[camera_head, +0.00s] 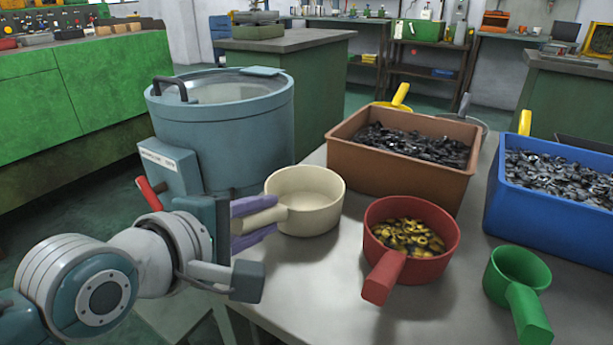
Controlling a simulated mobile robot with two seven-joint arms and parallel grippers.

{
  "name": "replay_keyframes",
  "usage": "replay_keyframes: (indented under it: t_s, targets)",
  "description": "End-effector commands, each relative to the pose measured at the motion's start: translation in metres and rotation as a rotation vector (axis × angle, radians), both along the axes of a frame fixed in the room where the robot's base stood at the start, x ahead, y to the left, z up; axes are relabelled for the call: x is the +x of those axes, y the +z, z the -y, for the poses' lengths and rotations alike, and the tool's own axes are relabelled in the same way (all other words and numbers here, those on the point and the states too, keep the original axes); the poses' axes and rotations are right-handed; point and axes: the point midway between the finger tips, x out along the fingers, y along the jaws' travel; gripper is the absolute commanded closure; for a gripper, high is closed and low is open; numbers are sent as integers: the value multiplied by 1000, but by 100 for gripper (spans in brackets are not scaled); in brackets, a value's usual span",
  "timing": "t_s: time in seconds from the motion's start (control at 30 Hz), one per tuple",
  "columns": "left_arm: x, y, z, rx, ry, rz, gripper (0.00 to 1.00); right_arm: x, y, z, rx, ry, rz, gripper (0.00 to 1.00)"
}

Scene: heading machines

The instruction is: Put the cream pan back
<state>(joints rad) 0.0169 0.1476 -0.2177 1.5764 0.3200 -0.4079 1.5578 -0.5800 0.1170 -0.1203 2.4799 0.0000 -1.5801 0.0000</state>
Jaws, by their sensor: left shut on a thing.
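The cream pan (318,219) is at the near left part of the grey table, upright, and looks empty inside. Its short cream handle points left. My left gripper (262,221) comes in from the left with purple fingers shut on that handle. I cannot tell whether the pan's base rests on the table or is just above it. My right gripper is not in view.
A red pan (430,262) with brass-coloured parts stands right of the cream pan. A green pan (500,285) is further right. Brown (385,180) and blue (545,215) bins of dark metal parts stand behind. A teal lidded drum (225,135) is at left.

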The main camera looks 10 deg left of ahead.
Motion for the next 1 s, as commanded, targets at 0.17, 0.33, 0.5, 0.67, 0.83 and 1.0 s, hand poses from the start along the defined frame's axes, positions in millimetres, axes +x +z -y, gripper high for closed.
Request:
replay_keyframes:
  t_s: [0.17,0.33,0.5,0.67,0.83,1.0]
  targets:
    - [0,-2,0,-1,0,0,59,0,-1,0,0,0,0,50]
    - [0,-2,0,-1,0,0,40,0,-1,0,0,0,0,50]
    - [0,-2,0,-1,0,0,39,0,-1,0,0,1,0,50]
    - [-1,2,0,0,0,-1,39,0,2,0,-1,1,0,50]
    - [-24,14,-7,0,0,-3,39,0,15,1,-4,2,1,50]
    - [-58,30,-17,0,0,-4,39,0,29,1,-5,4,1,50]
